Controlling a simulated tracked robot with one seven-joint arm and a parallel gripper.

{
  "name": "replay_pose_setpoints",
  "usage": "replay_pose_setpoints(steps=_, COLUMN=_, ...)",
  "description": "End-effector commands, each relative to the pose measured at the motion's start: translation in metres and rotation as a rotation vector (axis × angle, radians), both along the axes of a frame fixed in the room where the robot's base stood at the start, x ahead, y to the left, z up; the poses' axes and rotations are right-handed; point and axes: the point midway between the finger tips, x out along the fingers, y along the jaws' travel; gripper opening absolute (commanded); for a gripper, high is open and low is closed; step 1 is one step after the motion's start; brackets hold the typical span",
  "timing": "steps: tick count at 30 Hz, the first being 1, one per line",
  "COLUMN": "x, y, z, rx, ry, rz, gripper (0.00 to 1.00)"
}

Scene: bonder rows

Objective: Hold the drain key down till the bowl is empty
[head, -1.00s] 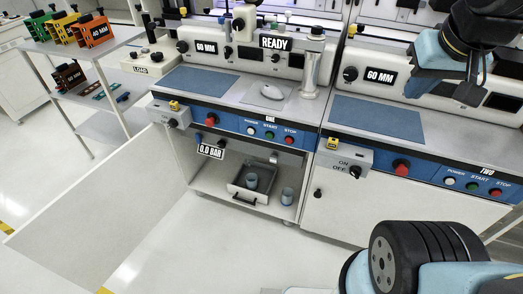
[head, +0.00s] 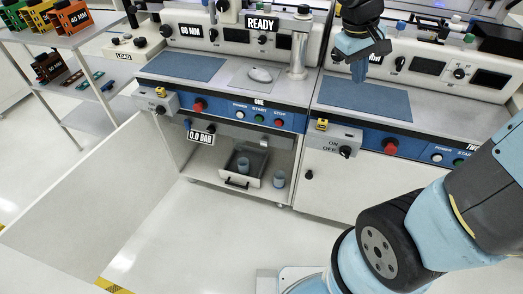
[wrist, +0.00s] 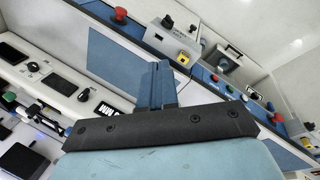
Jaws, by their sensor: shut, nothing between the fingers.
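My gripper (head: 360,70) hangs in the air in front of station TWO, over its blue mat (head: 365,98), with its fingers shut and empty. In the wrist view the closed blue fingers (wrist: 158,84) stand out past a dark bracket. Station ONE's lower cabinet is open, well to the left of and below my gripper. In it a label reads 0.0 BAR (head: 200,136), with a small blue part (head: 187,124) at its upper left. I cannot make out the drain key or the bowl for certain; the cabinet's upper part is small and shadowed.
The open white door (head: 80,205) reaches out left of the cabinet. A pulled-out tray (head: 241,183) holds a grey cup (head: 243,164), and another cup (head: 279,179) stands beside it. Station TWO's cabinet (head: 350,185) is closed. Clear floor lies in front.

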Motion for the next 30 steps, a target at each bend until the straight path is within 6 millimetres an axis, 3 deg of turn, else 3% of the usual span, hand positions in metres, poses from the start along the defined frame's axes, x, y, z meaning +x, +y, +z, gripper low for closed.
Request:
replay_pose_setpoints(steps=12, x=0.044, y=0.031, z=-0.056, rx=-0.204, ry=0.133, rz=0.168, gripper=0.00)
replay_pose_setpoints(steps=30, x=0.089, y=0.086, z=-0.147, rx=-0.532, ry=0.261, rz=0.438, gripper=0.00)
